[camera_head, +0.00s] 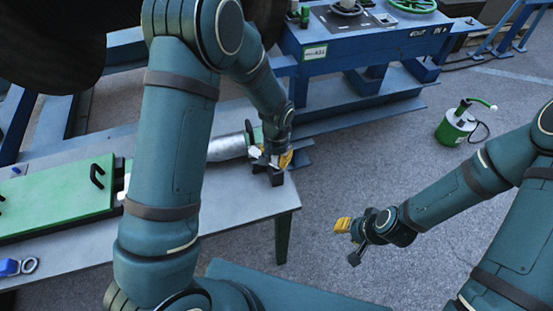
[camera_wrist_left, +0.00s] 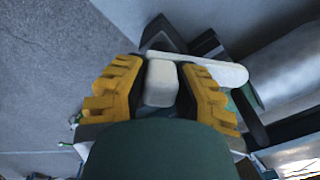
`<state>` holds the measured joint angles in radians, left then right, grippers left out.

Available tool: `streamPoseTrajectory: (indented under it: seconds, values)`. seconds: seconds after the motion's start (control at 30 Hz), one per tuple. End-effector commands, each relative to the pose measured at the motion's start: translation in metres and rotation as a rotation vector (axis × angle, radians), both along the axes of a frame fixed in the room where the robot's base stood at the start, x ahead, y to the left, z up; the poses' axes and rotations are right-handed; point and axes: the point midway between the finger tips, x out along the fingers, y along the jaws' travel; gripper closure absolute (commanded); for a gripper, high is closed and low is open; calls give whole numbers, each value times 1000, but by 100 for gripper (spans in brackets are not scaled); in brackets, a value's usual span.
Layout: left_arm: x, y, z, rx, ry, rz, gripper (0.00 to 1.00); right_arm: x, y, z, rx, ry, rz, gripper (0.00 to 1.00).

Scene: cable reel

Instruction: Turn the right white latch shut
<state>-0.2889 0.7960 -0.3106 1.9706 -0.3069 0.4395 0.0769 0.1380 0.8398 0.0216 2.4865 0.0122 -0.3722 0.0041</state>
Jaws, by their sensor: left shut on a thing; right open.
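My left gripper (camera_head: 274,161) is at the right end of the grey table, beside the silver cylinder. In the left wrist view its two yellow-padded fingers (camera_wrist_left: 160,92) are shut on the block-shaped part of the white latch (camera_wrist_left: 162,80). The latch's rounded white arm (camera_wrist_left: 222,72) extends to the right beyond the fingers. In the head view only a small white piece of the latch (camera_head: 256,153) shows, the rest hidden by the gripper. My right gripper (camera_head: 349,241) is open and empty over the floor, away from the table.
The silver cylinder (camera_head: 227,147) lies next to a green panel (camera_head: 60,198) with black handles on the table (camera_head: 240,203). A blue machine (camera_head: 360,48) stands behind. A green-and-white canister (camera_head: 456,128) stands on the floor at the right. Floor around the right gripper is clear.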

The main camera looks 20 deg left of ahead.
Motion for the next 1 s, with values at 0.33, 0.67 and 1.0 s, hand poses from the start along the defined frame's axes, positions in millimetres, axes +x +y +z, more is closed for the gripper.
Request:
streamPoseTrajectory:
  seconds: [0.33,0.67,1.0]
  values:
    - [-3,0,-3,0,7,-325,100,0,0,-12,-2,0,0,66]
    - [-3,0,-3,0,7,-576,100,0,1,-17,-3,1,0,66]
    - [-3,0,-3,0,10,-703,100,0,1,-18,-3,0,1,66]
